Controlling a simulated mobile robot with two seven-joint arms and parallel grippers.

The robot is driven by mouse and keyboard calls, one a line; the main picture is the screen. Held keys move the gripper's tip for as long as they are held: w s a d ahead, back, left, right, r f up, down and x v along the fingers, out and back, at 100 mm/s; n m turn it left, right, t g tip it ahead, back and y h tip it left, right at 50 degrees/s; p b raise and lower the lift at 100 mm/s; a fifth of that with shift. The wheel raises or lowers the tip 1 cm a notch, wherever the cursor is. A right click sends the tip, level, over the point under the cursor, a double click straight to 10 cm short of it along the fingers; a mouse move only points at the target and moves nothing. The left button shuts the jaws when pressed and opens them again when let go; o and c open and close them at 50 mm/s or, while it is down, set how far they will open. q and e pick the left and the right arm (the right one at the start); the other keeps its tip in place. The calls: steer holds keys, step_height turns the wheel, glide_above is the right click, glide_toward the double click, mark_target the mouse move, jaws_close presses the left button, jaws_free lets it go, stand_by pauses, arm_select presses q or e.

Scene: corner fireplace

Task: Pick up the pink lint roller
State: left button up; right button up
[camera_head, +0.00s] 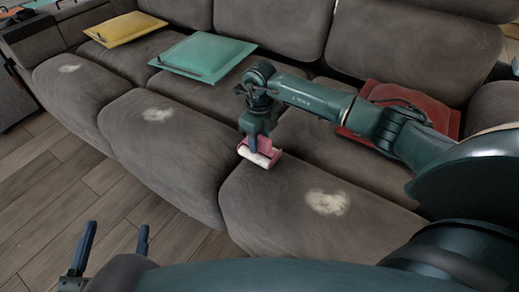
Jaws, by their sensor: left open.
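The pink lint roller (259,158), with a white roll and pink parts, is at the front of the sofa seat, near the gap between two cushions. My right gripper (257,143) points down onto it, with its fingers overlapping the pink part. I cannot tell whether the fingers are closed on it or whether the roller rests on the seat. My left gripper (112,242) is open and empty at the lower left, above the wooden floor and away from the sofa.
The grey sofa (175,185) fills the middle. White lint patches (327,202) mark several cushions. A yellow pillow (125,29), a green pillow (203,56) and a red pillow (445,118) lie on it. The wooden floor (50,200) in front is clear.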

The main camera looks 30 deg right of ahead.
jaws_close()
stand_by(0.3)
step_height(320, 180, up, 10)
steer(key=p, duration=0.3)
steer(key=shift+r, duration=0.1)
steer(key=c, duration=0.5)
jaws_free()
arm_select(q)
steer(key=shift+w+a+f+n+g+y, duration=0.15)
steer(key=shift+a+n+g+y, duration=0.25)
steer(key=shift+a+g+y, duration=0.3)
arm_select(e)
jaws_close()
